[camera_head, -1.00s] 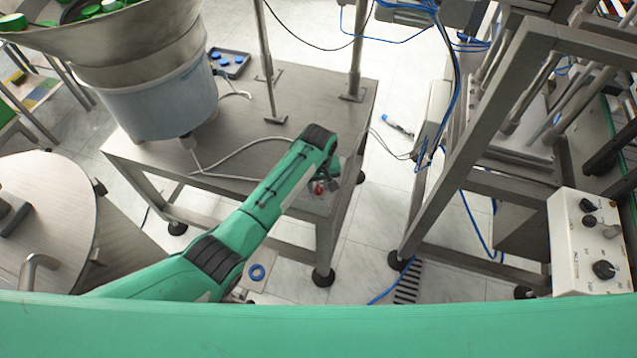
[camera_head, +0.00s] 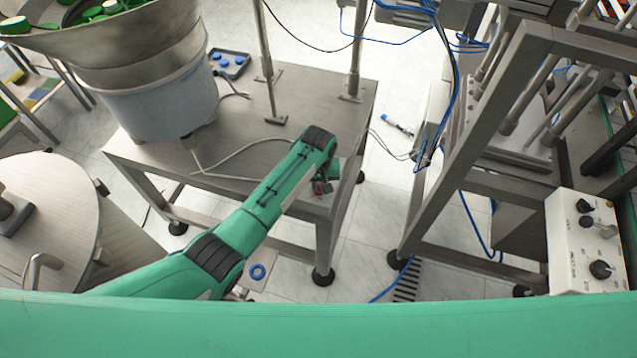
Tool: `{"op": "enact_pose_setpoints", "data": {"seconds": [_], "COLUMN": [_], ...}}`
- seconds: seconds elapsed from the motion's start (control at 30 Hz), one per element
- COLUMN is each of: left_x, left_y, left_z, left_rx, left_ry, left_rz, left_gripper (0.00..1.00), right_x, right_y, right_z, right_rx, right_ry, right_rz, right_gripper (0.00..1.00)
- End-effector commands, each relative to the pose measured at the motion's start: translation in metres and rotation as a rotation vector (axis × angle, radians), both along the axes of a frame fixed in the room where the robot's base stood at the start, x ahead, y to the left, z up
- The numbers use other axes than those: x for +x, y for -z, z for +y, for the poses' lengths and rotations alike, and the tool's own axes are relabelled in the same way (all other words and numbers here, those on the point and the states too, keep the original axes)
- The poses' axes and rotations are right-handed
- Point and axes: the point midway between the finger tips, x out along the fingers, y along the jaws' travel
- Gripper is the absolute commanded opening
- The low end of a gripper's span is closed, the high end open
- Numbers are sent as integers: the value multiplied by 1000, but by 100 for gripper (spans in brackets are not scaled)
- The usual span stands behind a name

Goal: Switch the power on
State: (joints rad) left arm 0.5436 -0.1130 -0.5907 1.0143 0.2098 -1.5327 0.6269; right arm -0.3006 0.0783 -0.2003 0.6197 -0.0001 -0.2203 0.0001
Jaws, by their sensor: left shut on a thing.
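My left arm reaches over the front right corner of the metal table (camera_head: 255,140). My left gripper (camera_head: 322,186) points down at that corner and is shut on a small red part, probably a switch knob (camera_head: 318,188). The gripper and wrist hide most of the knob, so its setting cannot be read. My right gripper is not in view.
A feeder bowl (camera_head: 130,40) with green caps stands on the table. A control box (camera_head: 585,245) with black knobs is at the right. A metal frame (camera_head: 470,140) with blue cables stands right of the table. A round table (camera_head: 60,210) is at the left.

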Motion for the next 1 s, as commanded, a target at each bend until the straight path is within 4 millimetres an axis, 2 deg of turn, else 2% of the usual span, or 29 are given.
{"op": "enact_pose_setpoints", "data": {"seconds": [0.4,0.7,1.0], "left_x": [0,1,1], "left_y": [-3,-2,-2], "left_z": [0,0,0], "left_rx": [1,0,1], "left_ry": [376,643,830], "left_rz": [-1,-2,-3], "left_gripper": [0,0,0], "right_x": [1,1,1], "right_y": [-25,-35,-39], "right_z": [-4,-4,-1], "right_rx": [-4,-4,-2], "right_ry": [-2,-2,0], "right_rz": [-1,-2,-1], "right_gripper": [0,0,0]}}
